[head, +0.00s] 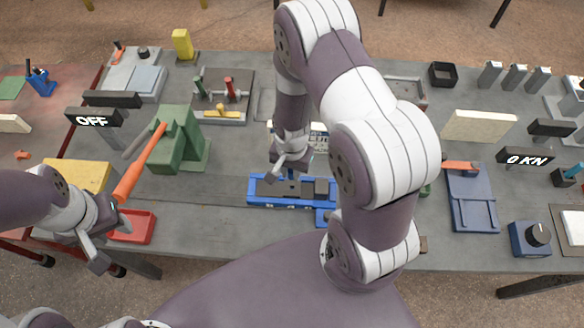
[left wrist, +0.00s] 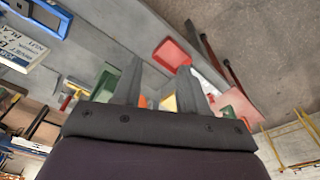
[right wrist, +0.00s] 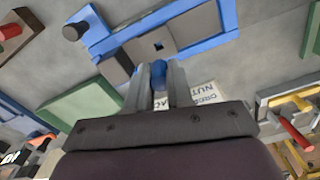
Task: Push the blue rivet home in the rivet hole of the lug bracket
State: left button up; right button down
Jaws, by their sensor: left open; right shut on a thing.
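My right gripper (head: 284,170) is above the blue fixture (head: 262,202) at the middle of the bench. In the right wrist view it (right wrist: 160,72) is shut on the blue rivet (right wrist: 159,76). The grey lug bracket (right wrist: 190,33) lies in the blue fixture, and its dark square hole (right wrist: 158,46) shows just beyond the rivet. The rivet appears apart from the hole; its exact height is hard to tell. My left gripper (head: 108,240) is open and empty near the red tray (head: 145,226); its spread fingers show in the left wrist view (left wrist: 160,68).
A green press (head: 178,140) with an orange lever (head: 140,162) stands left of the fixture. A display reading OFF (head: 92,118) is at left, one reading 0 KN (head: 528,158) at right. A slate-blue holder (head: 472,200) lies right. My right arm hides part of the bench.

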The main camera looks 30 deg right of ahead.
aim_at(292, 177)
notch_tip(292, 177, down, 3)
jog(key=shift+r+b, duration=0.2)
jog(key=shift+b, duration=0.5)
jog(key=shift+s+f, duration=0.2)
jog(key=shift+f, duration=0.1)
jog(key=shift+w, duration=0.1)
jog(key=shift+r, duration=0.1)
dwell(0.5)
jog(key=shift+f+b, duration=1)
jog(key=shift+f, duration=0.6)
jog(key=c, duration=0.9)
grip_release()
jog(key=shift+r, duration=0.1)
